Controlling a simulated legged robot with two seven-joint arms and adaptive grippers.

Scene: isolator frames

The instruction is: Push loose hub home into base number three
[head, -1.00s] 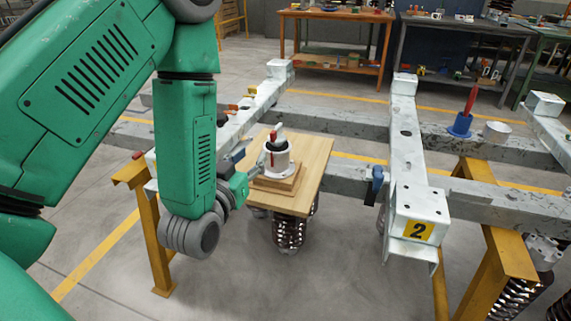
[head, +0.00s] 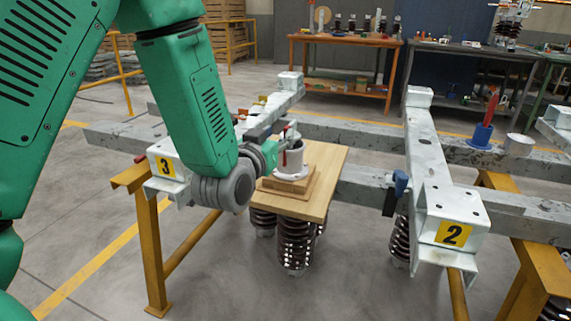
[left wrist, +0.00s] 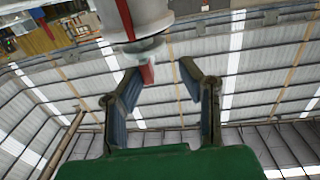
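The hub (head: 292,160) is a white cylinder with a red stripe, standing upright on a white flange (head: 292,172) over stacked wooden blocks. My left gripper (head: 283,138) reaches it from the left and hides part of its top. In the left wrist view the hub (left wrist: 150,12) is at the top edge. There my left gripper (left wrist: 160,78) is open, with a small red piece between the fingertips and the hub beyond them. Contact cannot be told. The number 3 label (head: 167,165) is on a white frame end at left. My right gripper is not in view.
The wooden board (head: 325,165) carries the blocks, with dark ribbed insulators (head: 296,243) below. Grey beams (head: 365,185) and the number 2 frame end (head: 452,230) lie to the right. A blue part with a red handle (head: 482,130) stands on the beam. Yellow trestles (head: 152,250) support the frame.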

